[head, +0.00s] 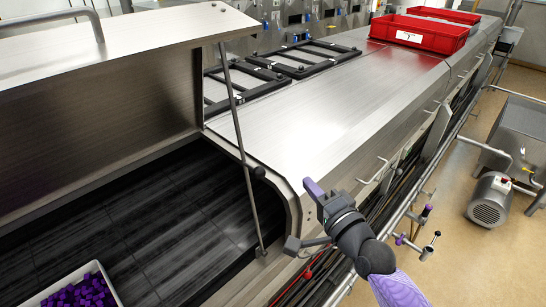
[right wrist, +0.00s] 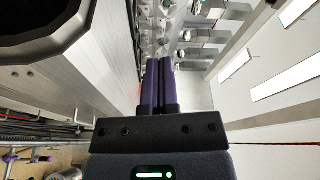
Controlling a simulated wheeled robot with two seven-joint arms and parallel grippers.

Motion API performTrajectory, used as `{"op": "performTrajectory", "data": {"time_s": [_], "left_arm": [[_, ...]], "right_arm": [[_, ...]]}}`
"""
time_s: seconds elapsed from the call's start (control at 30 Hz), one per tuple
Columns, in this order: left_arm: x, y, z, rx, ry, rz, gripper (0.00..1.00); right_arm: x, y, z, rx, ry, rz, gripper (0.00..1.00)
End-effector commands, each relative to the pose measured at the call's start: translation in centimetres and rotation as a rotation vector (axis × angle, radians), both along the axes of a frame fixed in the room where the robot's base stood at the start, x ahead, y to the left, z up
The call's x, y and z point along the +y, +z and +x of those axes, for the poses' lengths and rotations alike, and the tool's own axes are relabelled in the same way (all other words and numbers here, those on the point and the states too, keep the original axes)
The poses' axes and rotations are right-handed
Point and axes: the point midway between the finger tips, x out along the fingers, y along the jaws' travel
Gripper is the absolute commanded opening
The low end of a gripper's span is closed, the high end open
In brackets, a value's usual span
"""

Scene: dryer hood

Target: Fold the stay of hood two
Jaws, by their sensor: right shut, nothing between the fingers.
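An open steel hood (head: 110,50) is raised at the left of the head view, over a dark slatted bed (head: 150,220). Its stay (head: 240,125), a thin metal rod, stands slightly tilted between the hood's edge and the machine's front side. I cannot read a number on this hood. My right gripper (head: 313,188) is right of the stay and apart from it, over the machine's front edge. Its purple fingers are shut and empty in the right wrist view (right wrist: 159,75). My left gripper is out of view.
A closed steel cover (head: 320,105) lies right of the opening. Red crates (head: 420,35) and black frames (head: 270,75) rest farther back. A white tray of purple cubes (head: 82,293) is at bottom left. Handles and rails line the front; floor (head: 450,230) lies right.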

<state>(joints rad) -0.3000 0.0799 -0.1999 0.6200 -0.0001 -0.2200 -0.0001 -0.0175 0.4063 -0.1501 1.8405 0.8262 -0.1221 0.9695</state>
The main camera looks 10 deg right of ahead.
Motion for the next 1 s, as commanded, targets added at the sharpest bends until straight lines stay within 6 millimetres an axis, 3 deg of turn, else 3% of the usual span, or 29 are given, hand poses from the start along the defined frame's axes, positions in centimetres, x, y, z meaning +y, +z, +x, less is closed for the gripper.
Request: {"op": "performTrajectory", "data": {"time_s": [0.37,0.83,0.9,1.0], "left_arm": [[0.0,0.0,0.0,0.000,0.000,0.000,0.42],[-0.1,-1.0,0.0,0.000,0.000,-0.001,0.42],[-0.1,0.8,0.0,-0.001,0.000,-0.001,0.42],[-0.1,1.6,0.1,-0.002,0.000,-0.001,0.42]], "right_arm": [[0.2,0.0,0.7,-0.001,-0.002,0.000,0.00],[2.9,0.4,10.0,-0.001,-0.001,-0.003,0.00],[4.2,0.6,8.8,0.005,0.001,0.002,0.00],[5.2,0.3,8.0,0.004,0.001,0.001,0.00]]}}
